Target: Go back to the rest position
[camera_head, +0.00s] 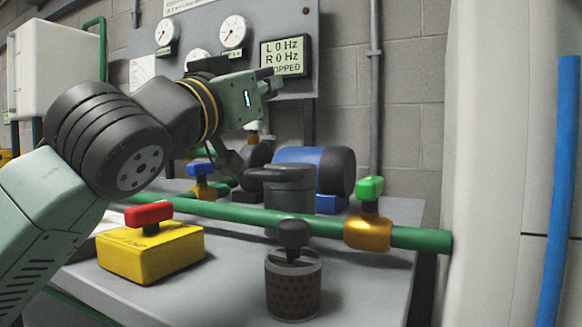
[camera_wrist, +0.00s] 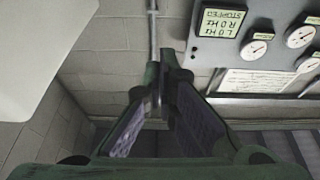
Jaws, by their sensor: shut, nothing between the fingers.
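My gripper (camera_head: 268,84) is raised at the upper middle of the head view, in front of the gauge panel (camera_head: 290,20) and left of its display. Its fingers point right and hold nothing. In the wrist view the fingertips (camera_wrist: 163,72) meet, with only wall and panel beyond them. My arm hides part of the bench and panel on the left. The display (camera_head: 285,57) reads L 0 Hz, R 0 Hz and a partly hidden word; in the wrist view the display (camera_wrist: 220,27) shows STOPPED.
The bench (camera_head: 225,265) holds a yellow box with a red handle (camera_head: 150,252), a perforated cup with a black knob (camera_head: 293,288), and a blue motor (camera_head: 300,158). A green pipe (camera_head: 230,213) crosses it with a green-handled brass valve (camera_head: 368,230). A blue pipe (camera_head: 560,190) stands right.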

